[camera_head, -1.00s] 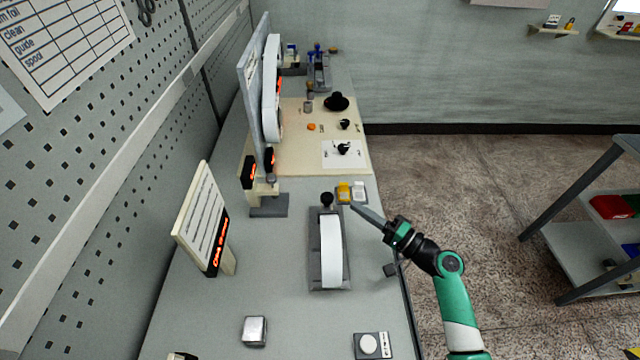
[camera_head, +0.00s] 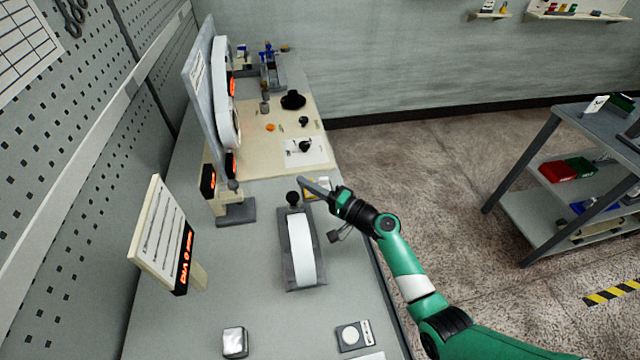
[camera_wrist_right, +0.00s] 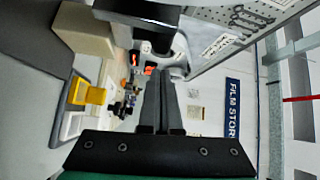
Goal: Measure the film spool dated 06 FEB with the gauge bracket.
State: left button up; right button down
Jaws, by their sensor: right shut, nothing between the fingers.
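My right gripper (camera_head: 303,182) is shut and empty, above the bench beside a black knob. Its grey fingers (camera_wrist_right: 158,100) lie together in the right wrist view. A yellow piece (camera_wrist_right: 90,94) and a white piece (camera_wrist_right: 74,125) show left of the fingers there; in the head view the gripper partly covers them. No date is readable, so I cannot tell which thing is the film spool dated 06 FEB. I cannot identify the gauge bracket for certain either. A grey fixture (camera_head: 286,270) with a white curved band (camera_head: 301,250) stands below the gripper. My left gripper is not in view.
A tall panel with a white loop (camera_head: 222,95) stands at the back left. A black round piece (camera_head: 292,99) sits on the beige board (camera_head: 262,155). A tilted sign (camera_head: 160,235) stands at left.

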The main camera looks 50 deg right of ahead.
jog(key=shift+s+a+f, duration=0.1)
jog(key=shift+s+a, duration=0.15)
jog(key=shift+a, duration=0.25)
jog(key=shift+s+a, duration=0.25)
jog(key=shift+a, duration=0.2)
